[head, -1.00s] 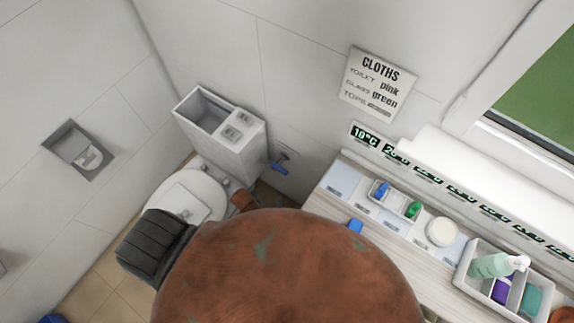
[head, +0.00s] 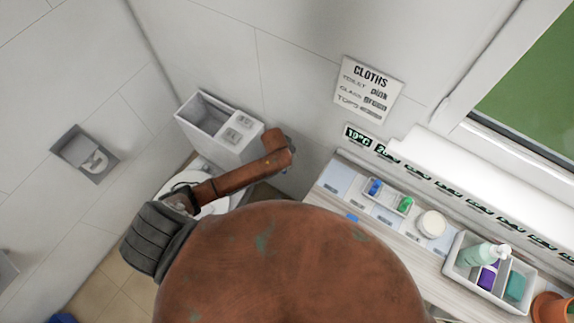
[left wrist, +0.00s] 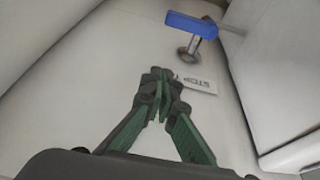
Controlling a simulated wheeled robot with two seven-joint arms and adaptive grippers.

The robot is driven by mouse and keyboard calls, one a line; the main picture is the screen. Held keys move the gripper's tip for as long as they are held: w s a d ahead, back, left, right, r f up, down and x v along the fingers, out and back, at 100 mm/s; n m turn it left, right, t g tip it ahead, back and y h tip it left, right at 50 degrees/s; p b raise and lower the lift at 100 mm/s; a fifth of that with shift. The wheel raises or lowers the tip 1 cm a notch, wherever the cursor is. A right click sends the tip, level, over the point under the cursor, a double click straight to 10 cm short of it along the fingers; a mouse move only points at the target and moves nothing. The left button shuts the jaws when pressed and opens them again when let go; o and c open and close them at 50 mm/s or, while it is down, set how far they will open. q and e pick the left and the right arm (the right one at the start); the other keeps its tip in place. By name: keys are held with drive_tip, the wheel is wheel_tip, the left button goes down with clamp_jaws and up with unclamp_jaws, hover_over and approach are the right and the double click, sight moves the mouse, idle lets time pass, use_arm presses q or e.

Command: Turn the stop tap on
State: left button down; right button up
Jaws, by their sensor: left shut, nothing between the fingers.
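The stop tap shows in the left wrist view as a blue lever handle (left wrist: 192,25) above a round metal fitting (left wrist: 188,52) on the pale wall. A small label (left wrist: 200,85) reading "STOP" is on the wall just below it. My left gripper (left wrist: 160,76) is shut and empty, its green and dark fingers together. Its tips appear below and left of the tap in that picture, apart from the blue handle, and overlap the label's left side. In the head view my left arm covers the tap, and the gripper itself is hidden. My right gripper is not in view.
The cistern (head: 228,150) and toilet stand beside my left arm. To the right is a counter (head: 330,205) with small bottles, a white jar (head: 431,223) and a divided caddy (head: 462,262). A paper holder (head: 85,154) is at left.

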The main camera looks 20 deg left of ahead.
use_arm(q)
drive_tip(key=a+b+x, duration=0.1)
drive_tip(key=b+x, duration=0.1)
drive_tip(key=x, duration=0.8)
drive_tip(key=s, duration=0.4)
drive_tip(key=shift+d+p, duration=0.2)
drive_tip(key=shift+p, duration=0.1)
